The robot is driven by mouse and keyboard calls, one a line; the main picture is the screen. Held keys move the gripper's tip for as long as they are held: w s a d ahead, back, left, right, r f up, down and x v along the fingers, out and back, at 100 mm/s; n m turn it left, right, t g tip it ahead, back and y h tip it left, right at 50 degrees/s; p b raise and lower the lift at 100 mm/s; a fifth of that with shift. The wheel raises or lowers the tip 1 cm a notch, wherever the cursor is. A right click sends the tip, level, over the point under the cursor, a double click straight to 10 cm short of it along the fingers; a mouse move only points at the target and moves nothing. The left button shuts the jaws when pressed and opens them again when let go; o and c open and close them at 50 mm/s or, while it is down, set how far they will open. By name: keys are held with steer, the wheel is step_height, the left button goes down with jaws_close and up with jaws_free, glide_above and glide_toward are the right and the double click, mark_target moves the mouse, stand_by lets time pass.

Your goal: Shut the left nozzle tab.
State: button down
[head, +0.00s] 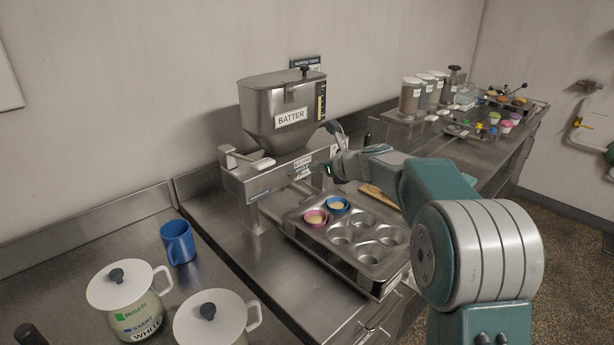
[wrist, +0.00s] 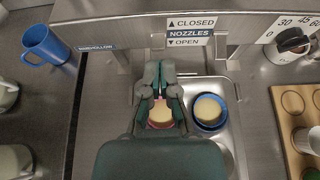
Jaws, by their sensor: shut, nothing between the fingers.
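The batter hopper (head: 284,108) stands over a steel nozzle frame (head: 250,188). The nozzle sign (wrist: 190,31) in the wrist view reads closed at the top and open at the bottom. What looks like the left nozzle tab (wrist: 157,38) is a small grey piece left of the sign, and a similar right piece (wrist: 221,45) is on its other side; their exact positions are hard to tell. My gripper (wrist: 160,66) is shut and empty, just below the left piece. In the head view my gripper (head: 329,169) is at the frame's front, partly covering it.
A muffin tray (head: 369,226) lies below the nozzles, with a pink cup (head: 315,218) and a blue cup (head: 336,206), both holding pale batter. A blue mug (head: 178,242) and white-lidded crocks (head: 124,287) stand at left. Jars (head: 411,96) stand at the back right.

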steer(key=s+d+r+n+g+h, duration=0.1)
steer(key=s+d+r+n+h, duration=0.15)
steer(key=s+n, duration=0.7)
steer(key=s+d+r+n+g+h, duration=0.15)
steer(key=s+d+n, duration=0.3)
steer(key=s, duration=0.95)
steer(key=s+d+f+n+h, duration=0.2)
steer(key=s+n, duration=0.4)
steer(key=s, duration=0.5)
steer(key=s+d+f+n+g+h, duration=0.1)
steer(key=s+d+f+n+h, duration=0.2)
steer(key=s, duration=0.7)
steer(key=d+f+n, duration=0.2)
steer(key=d+n, duration=0.1)
steer(key=n, duration=0.1)
steer(key=shift+s+d, duration=0.25)
steer(key=shift+s, duration=0.15)
steer(key=shift+r, duration=0.1)
